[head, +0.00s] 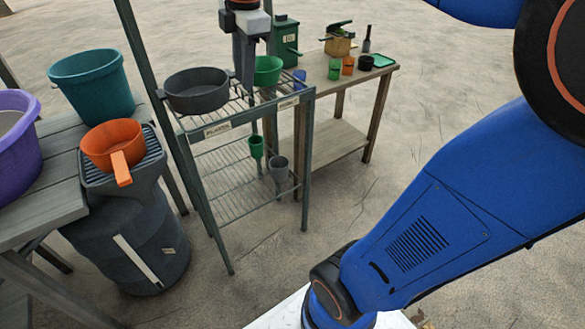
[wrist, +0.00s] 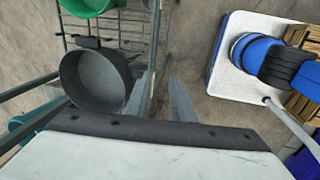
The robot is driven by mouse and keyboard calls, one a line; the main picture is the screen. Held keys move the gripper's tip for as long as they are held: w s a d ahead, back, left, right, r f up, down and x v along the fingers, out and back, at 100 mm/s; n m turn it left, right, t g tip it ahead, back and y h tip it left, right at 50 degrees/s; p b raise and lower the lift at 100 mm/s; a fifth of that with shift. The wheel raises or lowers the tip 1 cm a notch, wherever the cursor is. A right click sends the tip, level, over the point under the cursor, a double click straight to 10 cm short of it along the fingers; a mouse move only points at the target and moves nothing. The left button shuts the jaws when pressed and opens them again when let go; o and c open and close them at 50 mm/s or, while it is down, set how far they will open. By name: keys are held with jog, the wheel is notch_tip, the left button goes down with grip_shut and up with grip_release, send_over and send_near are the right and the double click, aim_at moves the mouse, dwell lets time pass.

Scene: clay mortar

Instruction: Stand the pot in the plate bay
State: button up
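A dark grey round pot (head: 197,92) with a short side handle stands upright on the left bay of the wire rack's top shelf. It also shows in the wrist view (wrist: 92,78), left of the fingers, and looks empty. The bay's front label (head: 217,128) is too small to read surely; I take this for the plate bay. My gripper (head: 246,84) points down just right of the pot. In the wrist view its two fingers (wrist: 163,80) are apart with nothing between them. I cannot tell whether the left finger touches the pot's rim.
A green bowl (head: 267,70) sits on the rack's right bay, close to my gripper. Rack posts (head: 143,62) rise nearby. An orange pan (head: 113,146) rests on a ribbed stand at left, near teal (head: 92,84) and purple (head: 15,140) tubs. A wooden bench (head: 350,85) stands behind right.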

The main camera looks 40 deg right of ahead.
jog(key=s+f+m+t, duration=0.2)
jog(key=s+f+m, duration=1.4)
jog(key=s+m, duration=0.1)
jog(key=shift+s+d+f+m+t, duration=0.3)
jog(key=shift+s+f+m+t, duration=0.1)
jog(key=shift+s, duration=0.35)
jog(key=shift+r, duration=0.1)
